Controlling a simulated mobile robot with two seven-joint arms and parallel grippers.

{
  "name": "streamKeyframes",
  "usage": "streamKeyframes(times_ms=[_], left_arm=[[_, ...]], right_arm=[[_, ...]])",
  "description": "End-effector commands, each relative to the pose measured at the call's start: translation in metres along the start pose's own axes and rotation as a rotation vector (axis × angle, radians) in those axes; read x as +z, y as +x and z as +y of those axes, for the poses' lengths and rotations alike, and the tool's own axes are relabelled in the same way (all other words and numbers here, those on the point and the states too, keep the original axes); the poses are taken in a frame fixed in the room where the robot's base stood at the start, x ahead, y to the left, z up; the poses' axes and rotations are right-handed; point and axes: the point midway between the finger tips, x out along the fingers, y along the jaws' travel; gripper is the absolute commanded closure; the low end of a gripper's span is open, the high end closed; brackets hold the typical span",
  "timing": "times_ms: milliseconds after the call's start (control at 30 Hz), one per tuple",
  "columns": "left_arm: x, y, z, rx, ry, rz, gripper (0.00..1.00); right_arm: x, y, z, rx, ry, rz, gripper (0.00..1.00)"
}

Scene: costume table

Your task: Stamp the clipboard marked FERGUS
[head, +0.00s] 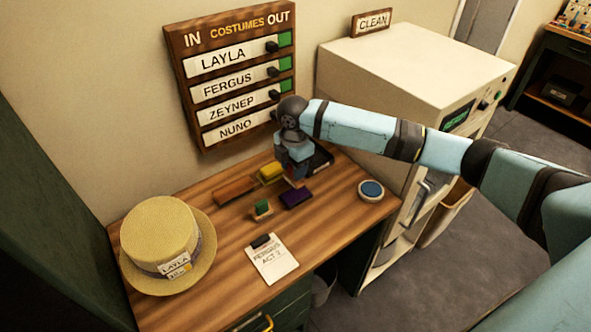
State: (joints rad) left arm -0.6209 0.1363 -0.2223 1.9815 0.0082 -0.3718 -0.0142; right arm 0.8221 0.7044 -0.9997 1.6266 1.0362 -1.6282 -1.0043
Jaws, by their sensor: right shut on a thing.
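The clipboard (276,268) marked FERGUS, ACT 3 lies flat near the table's front edge, with a dark clip at its top. My right gripper (295,178) points down over the back of the table, beyond the clipboard and apart from it. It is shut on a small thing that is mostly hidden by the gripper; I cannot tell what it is. A purple block (296,198) lies just below the gripper in the picture. A green-topped block (262,210) stands to its left, and a yellow block (270,173) lies behind. My left gripper is not in view.
A straw hat (158,236) with a LAYLA tag fills the table's left end. A brown block (236,190), a dark tray (322,160) and a round blue-topped tin (371,190) are also on the table. The name board (232,75) hangs behind; a white cabinet (400,80) stands right.

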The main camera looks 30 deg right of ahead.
Motion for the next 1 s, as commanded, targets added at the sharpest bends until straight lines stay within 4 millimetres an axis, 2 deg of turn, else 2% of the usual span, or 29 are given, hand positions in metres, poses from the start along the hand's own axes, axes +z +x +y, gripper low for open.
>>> streamKeyframes(times_ms=[33,200,433,767,1000], left_arm=[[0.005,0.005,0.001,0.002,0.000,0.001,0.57],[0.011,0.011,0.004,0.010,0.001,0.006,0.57],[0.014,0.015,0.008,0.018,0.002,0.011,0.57],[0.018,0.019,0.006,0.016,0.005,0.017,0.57],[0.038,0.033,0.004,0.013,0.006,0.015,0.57]], right_arm=[[0.005,0.010,0.006,0.001,-0.085,-0.001,0.75],[0.019,0.027,0.022,0.003,-0.388,-0.004,0.75],[0.032,0.042,0.035,0.003,-0.664,-0.008,0.75],[0.035,0.051,0.039,0.005,-0.750,-0.009,0.75],[0.035,0.071,0.039,0.004,-0.748,-0.010,0.75]])
